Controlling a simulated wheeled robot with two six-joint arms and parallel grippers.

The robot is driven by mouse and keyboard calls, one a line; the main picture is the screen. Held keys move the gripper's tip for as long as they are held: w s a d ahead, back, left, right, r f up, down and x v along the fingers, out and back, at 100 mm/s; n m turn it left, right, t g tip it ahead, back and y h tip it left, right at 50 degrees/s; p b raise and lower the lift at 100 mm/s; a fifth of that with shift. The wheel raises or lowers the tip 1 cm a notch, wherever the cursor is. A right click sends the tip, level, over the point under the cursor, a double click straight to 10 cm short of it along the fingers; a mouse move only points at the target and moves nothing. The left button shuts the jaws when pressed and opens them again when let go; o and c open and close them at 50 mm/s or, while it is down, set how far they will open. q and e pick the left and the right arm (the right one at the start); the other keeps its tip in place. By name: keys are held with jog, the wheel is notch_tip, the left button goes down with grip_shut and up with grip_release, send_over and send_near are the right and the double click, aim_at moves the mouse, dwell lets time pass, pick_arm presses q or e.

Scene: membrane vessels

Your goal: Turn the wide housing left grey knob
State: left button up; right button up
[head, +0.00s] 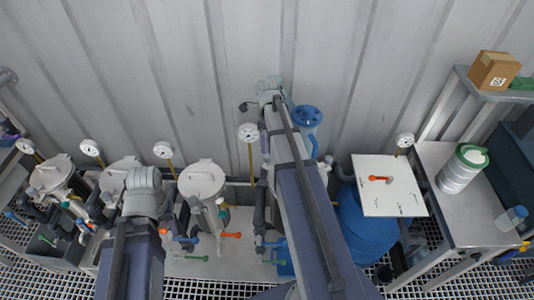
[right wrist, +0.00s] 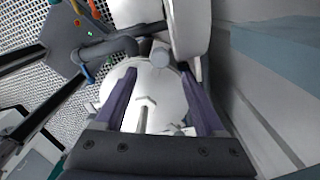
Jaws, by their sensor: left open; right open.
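White round-lidded housings (head: 202,178) stand in a row in the head view; I cannot tell which is the wide one. In the right wrist view my right gripper (right wrist: 158,76) is open, its two purple fingers apart. A white rounded body (right wrist: 117,90) lies behind and between them, with a small grey bar-shaped part (right wrist: 145,112) showing between the fingers. A grey round cap (right wrist: 160,57) sits just beyond the fingertips; I cannot tell whether either is the left grey knob. In the head view my left arm covers its own gripper, whose fingers do not show.
Gauges (head: 248,131) on thin stems stand along the corrugated wall. Orange (head: 231,235) and teal handles sit low on the pipes. A blue barrel (head: 365,225) with a white panel (head: 380,199) stands right of my right arm, beside a metal table (head: 470,215).

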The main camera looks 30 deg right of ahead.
aim_at(267, 156)
notch_tip(267, 156, down, 7)
jog(key=b, duration=0.6)
jog(key=shift+f+b, duration=0.15)
jog(key=shift+b, duration=0.25)
jog(key=shift+c, duration=0.4)
grip_shut()
